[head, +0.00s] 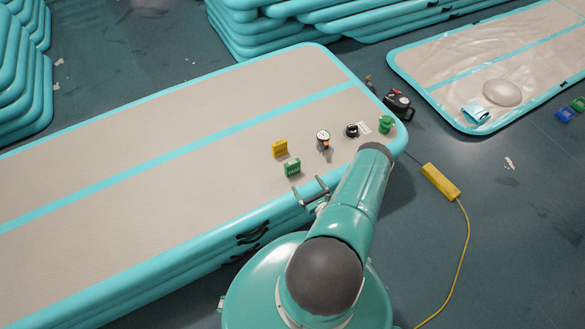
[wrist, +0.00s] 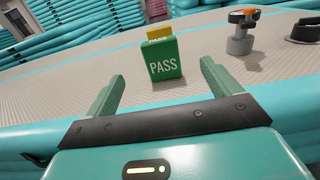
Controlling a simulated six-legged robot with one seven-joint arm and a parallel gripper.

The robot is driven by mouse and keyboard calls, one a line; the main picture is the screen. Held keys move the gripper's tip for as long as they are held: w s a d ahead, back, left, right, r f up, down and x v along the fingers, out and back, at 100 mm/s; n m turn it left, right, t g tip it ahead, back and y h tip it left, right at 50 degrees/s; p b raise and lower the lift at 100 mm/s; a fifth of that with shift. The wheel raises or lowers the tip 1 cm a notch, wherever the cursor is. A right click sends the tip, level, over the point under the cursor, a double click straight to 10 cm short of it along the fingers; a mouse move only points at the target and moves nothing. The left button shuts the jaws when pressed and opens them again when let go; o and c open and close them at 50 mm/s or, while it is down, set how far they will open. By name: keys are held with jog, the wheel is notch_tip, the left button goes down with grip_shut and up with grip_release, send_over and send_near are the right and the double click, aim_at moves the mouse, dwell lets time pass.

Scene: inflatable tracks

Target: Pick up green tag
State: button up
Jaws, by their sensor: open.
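The green tag (head: 292,167) stands upright on the beige top of the inflatable track, near its front edge. In the wrist view the green tag (wrist: 152,60) carries the white word PASS and shows ahead of my gripper, between the lines of its two fingers. My gripper (head: 311,192) is at the track's front edge, just short of the tag and apart from it. In the wrist view my gripper (wrist: 158,90) is open and empty. A yellow tag (head: 279,148) stands behind the green one; in the wrist view the yellow tag (wrist: 159,34) is mostly hidden by it.
Right of the tags are a gauge (head: 323,138), a black knob-like item (head: 352,130) and a green item (head: 386,124). The track (head: 140,180) is clear to the left. A yellow box (head: 440,181) with a cable lies on the floor at right.

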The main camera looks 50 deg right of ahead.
aim_at(293, 162)
jog(key=x, duration=1.2)
jog(key=shift+w, duration=0.3)
jog(key=c, duration=1.1)
jog(key=shift+r, duration=0.1)
jog(key=shift+d+r, duration=0.1)
jog(key=shift+r, duration=0.65)
jog(key=s+d+r, duration=0.3)
jog(key=s+r, duration=0.8)
jog(key=s, duration=0.2)
jog(key=shift+s+r, duration=0.2)
jog(key=shift+s, duration=0.1)
